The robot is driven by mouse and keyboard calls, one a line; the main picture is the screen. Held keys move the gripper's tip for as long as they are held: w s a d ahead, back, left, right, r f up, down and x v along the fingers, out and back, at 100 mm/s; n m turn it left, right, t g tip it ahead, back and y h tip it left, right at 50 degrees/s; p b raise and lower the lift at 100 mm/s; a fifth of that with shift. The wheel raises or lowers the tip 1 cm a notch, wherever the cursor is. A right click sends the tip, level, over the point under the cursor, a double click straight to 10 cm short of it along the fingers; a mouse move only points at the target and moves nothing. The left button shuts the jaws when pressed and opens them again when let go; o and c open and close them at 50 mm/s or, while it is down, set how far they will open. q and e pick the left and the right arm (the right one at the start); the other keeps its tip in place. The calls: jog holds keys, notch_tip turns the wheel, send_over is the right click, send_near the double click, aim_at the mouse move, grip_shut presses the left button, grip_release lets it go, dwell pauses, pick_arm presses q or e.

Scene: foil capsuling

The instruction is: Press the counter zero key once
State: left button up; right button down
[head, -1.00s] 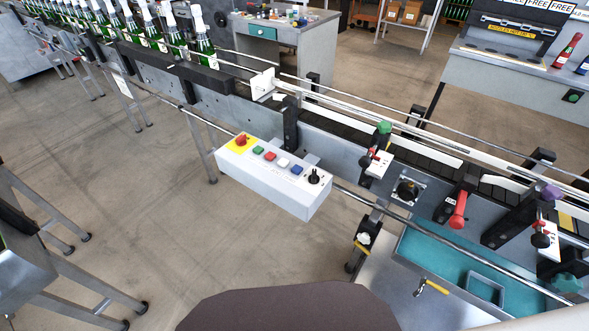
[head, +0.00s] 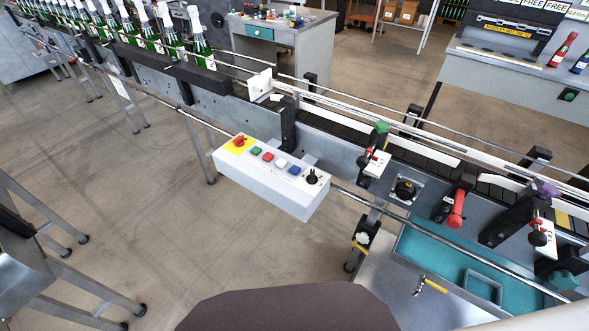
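A white control box (head: 262,187) hangs on the near side of the conveyor, left of the picture's middle. On its top are a red emergency stop knob on a yellow plate (head: 239,141), a green key (head: 256,150), a red key (head: 268,157), a white key (head: 281,163), a blue key (head: 294,170) and a black rotary knob (head: 312,177). The labels are too small to read, so I cannot tell which key is the counter zero key. Nothing touches or covers the keys. Neither of my grippers is in view.
Several green bottles with white capsules (head: 199,46) stand on the conveyor at the upper left. A rail (head: 375,202) runs right of the box, below clamps with a green knob (head: 381,127) and red handle (head: 457,209). Open floor (head: 130,200) lies left of the box.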

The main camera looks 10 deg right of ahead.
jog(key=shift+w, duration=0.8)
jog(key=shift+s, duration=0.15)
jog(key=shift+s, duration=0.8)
